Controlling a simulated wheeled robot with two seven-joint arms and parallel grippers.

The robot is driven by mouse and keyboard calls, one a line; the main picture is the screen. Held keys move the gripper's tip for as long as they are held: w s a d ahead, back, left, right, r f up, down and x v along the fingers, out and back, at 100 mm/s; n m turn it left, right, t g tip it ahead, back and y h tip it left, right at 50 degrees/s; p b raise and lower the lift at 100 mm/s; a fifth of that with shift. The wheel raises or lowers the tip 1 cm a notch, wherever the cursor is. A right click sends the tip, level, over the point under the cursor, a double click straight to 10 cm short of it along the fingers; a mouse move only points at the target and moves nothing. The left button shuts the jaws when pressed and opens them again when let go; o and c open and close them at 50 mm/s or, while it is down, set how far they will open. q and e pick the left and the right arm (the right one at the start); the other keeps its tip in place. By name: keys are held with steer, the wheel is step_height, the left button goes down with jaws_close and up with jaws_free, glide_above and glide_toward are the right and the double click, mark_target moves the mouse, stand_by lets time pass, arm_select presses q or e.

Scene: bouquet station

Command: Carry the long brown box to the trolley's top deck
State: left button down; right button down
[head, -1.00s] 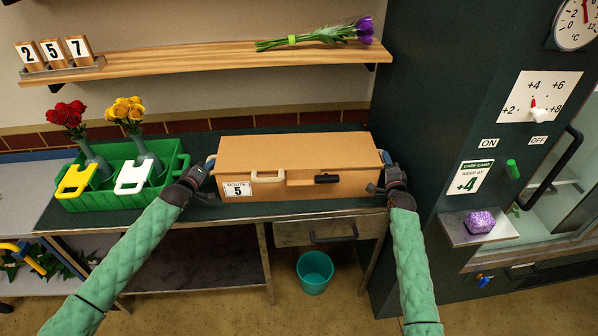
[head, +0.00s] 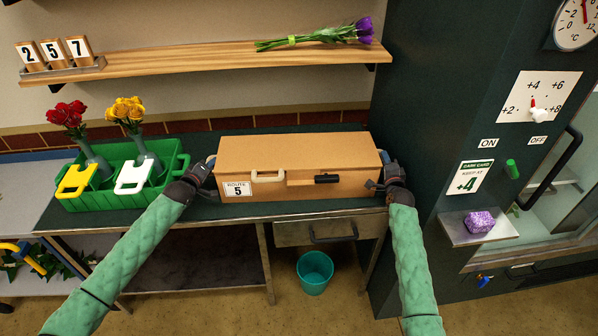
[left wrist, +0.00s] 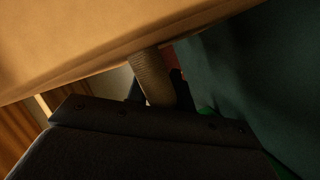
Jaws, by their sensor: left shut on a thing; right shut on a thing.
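The long brown box (head: 300,152) stands on the dark green bench top, with a "ROUTE 5" label and a pale and a black handle on its front. My left gripper (head: 207,170) is shut at its left end. In the left wrist view the box's tan side (left wrist: 80,40) fills the top left, and a ribbed, rod-like grip (left wrist: 152,76) shows by my dark gripper body. My right gripper (head: 384,180) is shut at the box's right end, on what looks like an end handle; the fingers partly hide it. I cannot make out a trolley top deck for certain.
A green crate (head: 110,205) with red and yellow flowers in vases stands left of the box. A wooden shelf (head: 200,62) with purple flowers hangs above. A dark cabinet (head: 415,120) stands close on the right. A teal bin (head: 314,272) is on the floor below.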

arm_select(q)
steer(key=shift+r, duration=0.15)
arm_select(e)
steer(key=shift+r, duration=0.25)
